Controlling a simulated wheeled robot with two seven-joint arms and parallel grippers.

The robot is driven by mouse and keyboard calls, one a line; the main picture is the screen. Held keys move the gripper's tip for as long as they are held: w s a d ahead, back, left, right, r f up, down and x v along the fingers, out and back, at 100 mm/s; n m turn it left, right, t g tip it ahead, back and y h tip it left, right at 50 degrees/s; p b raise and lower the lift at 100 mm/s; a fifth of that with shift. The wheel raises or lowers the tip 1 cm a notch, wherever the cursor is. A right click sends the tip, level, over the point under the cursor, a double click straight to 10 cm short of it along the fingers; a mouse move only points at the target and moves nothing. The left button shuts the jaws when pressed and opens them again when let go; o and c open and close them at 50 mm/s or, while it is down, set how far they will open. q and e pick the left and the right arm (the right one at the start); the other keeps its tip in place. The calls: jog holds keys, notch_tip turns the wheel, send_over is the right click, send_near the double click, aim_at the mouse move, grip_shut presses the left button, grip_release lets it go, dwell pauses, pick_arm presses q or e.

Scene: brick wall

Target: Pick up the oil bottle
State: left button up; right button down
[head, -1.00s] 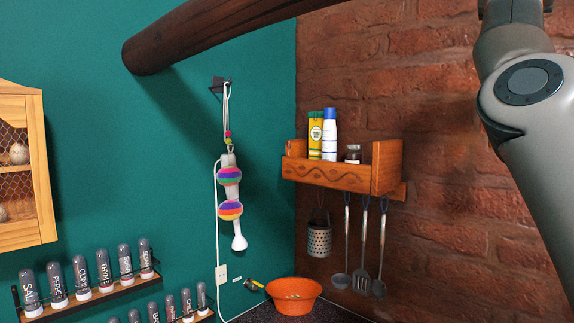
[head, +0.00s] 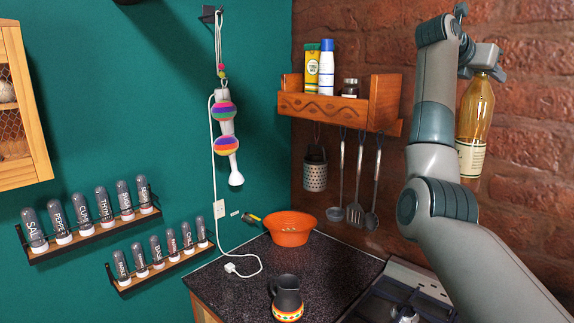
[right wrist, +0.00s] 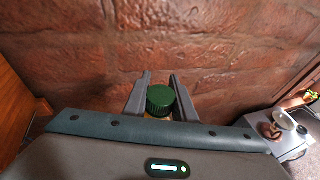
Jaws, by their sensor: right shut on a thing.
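The oil bottle (head: 474,122) is amber with a pale label and hangs upright in front of the brick wall, at the right of the head view. My right gripper (head: 486,72) is shut on it near the top. In the right wrist view the bottle's green cap (right wrist: 160,99) shows between the two fingers of the right gripper (right wrist: 160,92). My right forearm hides part of the bottle's left side in the head view. My left gripper is not in view.
A wooden shelf (head: 325,107) with several containers is on the wall left of my right arm, with utensils hanging below. The dark counter (head: 235,285) holds an orange bowl (head: 290,236) and a dark jug (head: 286,297). A stove (head: 415,290) is at the lower right.

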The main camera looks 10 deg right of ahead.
jog(key=s+a+f+n+t+y, duration=0.2)
jog(key=a+f+n+t+y, duration=0.1)
jog(key=a+f, duration=1.3)
jog(key=s+a+f+n+t+y, duration=0.15)
jog(key=a+f+n+t, duration=0.25)
jog(key=a+f, duration=1.25)
jog(key=s+a+f+n+t+y, duration=0.1)
jog(key=s+a+f+n+y, duration=0.35)
jog(key=s+a+f, duration=0.7)
jog(key=s+a+f+n+t+y, duration=0.25)
jog(key=s+a+f+y, duration=0.4)
jog(key=s, duration=0.85)
notch_tip(320, 180, down, 16)
jog(key=a+h+b, duration=0.1)
jog(key=a+b, duration=0.1)
jog(key=b, duration=1.3)
jog(key=shift+w+a+g+h, duration=0.25)
jog(key=shift+a+g+h, duration=0.1)
jog(key=shift+a+g, duration=0.1)
jog(key=shift+d+r, duration=0.1)
jog(key=shift+d, duration=0.05)
